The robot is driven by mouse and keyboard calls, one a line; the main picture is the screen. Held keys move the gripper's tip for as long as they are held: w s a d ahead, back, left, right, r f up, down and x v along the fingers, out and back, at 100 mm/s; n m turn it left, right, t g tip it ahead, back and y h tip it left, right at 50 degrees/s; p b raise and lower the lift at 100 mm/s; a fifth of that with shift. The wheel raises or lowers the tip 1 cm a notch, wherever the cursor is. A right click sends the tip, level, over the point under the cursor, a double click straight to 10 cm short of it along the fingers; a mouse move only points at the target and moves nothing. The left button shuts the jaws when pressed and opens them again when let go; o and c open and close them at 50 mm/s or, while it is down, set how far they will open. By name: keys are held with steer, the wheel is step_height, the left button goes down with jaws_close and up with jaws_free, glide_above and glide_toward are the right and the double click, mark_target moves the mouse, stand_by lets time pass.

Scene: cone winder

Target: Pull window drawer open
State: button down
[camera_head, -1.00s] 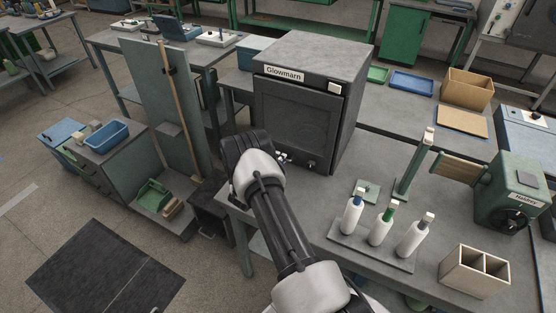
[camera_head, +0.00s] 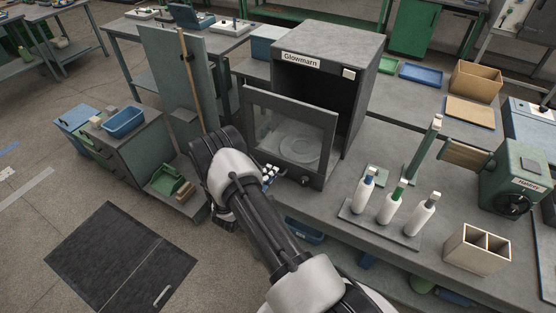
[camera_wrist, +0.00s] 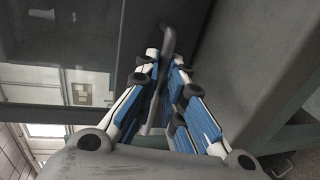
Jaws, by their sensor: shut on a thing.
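The window drawer (camera_head: 262,125) belongs to the dark grey box labelled Glowmarn (camera_head: 345,52). Its framed window front stands clear of the box, and the dark opening shows behind it. A pale round plate shows through the window. My gripper (camera_head: 268,178) is at the lower left of the drawer front. In the wrist view, its blue-padded fingers (camera_wrist: 164,62) are shut on the drawer's grey curved handle (camera_wrist: 168,38). The part of the handle between the fingers is mostly hidden. In the wrist view, the dark front panel (camera_wrist: 90,35) fills the upper left.
The grey bench (camera_head: 335,235) carries a rack (camera_head: 375,225) with several white bottles, a green post (camera_head: 425,150), a wooden divided box (camera_head: 478,250) and a green machine (camera_head: 515,185). A blue tub (camera_head: 124,122) stands on a cabinet at left.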

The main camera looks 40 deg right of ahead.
steer(key=f+v, duration=0.1)
steer(key=v, duration=0.7)
steer(key=shift+a+f, duration=0.2)
steer(key=shift+f, duration=0.15)
steer(key=shift+s, duration=0.1)
steer(key=c, duration=1.7)
jaws_free()
steer(key=v, duration=1.2)
